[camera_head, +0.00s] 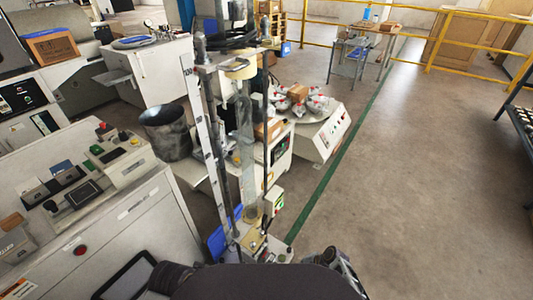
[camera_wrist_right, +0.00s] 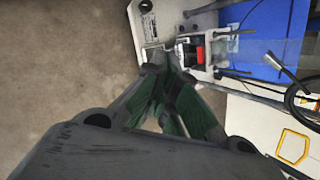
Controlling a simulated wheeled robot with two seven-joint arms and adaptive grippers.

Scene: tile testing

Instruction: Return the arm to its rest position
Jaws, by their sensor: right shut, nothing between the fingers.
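My right gripper (camera_wrist_right: 160,68) fills the lower middle of the right wrist view. Its two dark fingers with green pads come together at the tips, and nothing shows between them. The tips appear close in the picture to the white base of a machine with a red switch (camera_wrist_right: 200,54); whether they touch it I cannot tell. In the head view, part of my right arm (camera_head: 343,268) shows at the bottom, beside the dark front of my body. My left gripper does not show.
A tall testing frame (camera_head: 210,150) stands just ahead, with a control desk (camera_head: 120,225) at the left. A dark bucket (camera_head: 167,132) and a round table with wrapped bags (camera_head: 300,100) are beyond. Open floor (camera_head: 420,190) lies right of the green line.

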